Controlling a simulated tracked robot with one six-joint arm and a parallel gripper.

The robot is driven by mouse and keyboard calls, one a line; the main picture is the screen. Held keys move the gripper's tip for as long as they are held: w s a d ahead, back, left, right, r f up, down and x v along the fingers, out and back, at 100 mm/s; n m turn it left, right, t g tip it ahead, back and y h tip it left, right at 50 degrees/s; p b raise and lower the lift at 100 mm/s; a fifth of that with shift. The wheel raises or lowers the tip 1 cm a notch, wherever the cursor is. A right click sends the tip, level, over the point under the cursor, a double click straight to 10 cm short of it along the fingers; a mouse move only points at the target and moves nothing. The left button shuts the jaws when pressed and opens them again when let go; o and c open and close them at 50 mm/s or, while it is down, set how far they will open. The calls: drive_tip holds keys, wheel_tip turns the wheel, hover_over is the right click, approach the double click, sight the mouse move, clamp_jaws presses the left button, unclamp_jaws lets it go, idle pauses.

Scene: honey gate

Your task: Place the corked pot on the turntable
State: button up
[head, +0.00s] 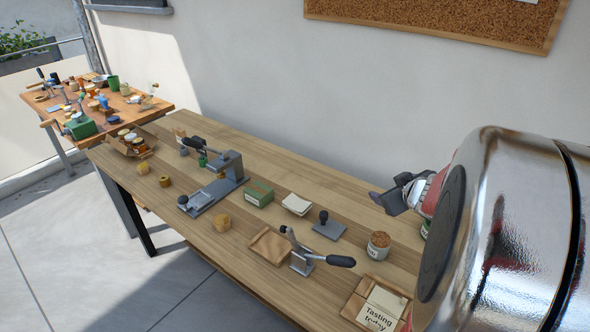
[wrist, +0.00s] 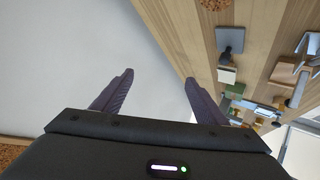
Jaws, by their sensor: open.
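A white pot with a brown cork lid (head: 379,245) stands upright on the right part of the wooden bench. A round cork-coloured top (wrist: 215,4) at the top edge of the wrist view may be its lid. My gripper (head: 392,197) is above the back edge of the bench, behind the pot and apart from it. In the wrist view my gripper (wrist: 160,92) has its two fingers spread with nothing between them. I cannot make out a turntable for certain; my arm hides the bench's right end.
The wooden bench (head: 215,145) carries a lever press (head: 217,185), a green box (head: 258,193), a grey plate with a black knob (head: 328,226), a wooden tray (head: 270,246), a black-handled tool (head: 318,258) and a "Tasting" sign (head: 382,308). A cluttered second table (head: 160,105) stands far left.

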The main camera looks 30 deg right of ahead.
sight(380, 237)
drive_tip(key=s+f+y, duration=0.5)
drive_tip(key=s+f, duration=0.3)
drive_tip(key=f, duration=0.2)
drive_tip(key=shift+s+a+f+n+g, duration=0.2)
drive_tip(key=shift+s+n+g, duration=0.1)
drive_tip(key=shift+s+g, duration=0.1)
drive_tip(key=shift+w, duration=0.1)
drive_tip(key=shift+x, duration=4.2)
drive_tip(key=shift+a, duration=0.1)
drive_tip(key=shift+w+f, duration=0.1)
drive_tip(key=shift+f, duration=0.05)
drive_tip(key=shift+x, duration=2.45)
drive_tip(key=shift+a+f, duration=0.15)
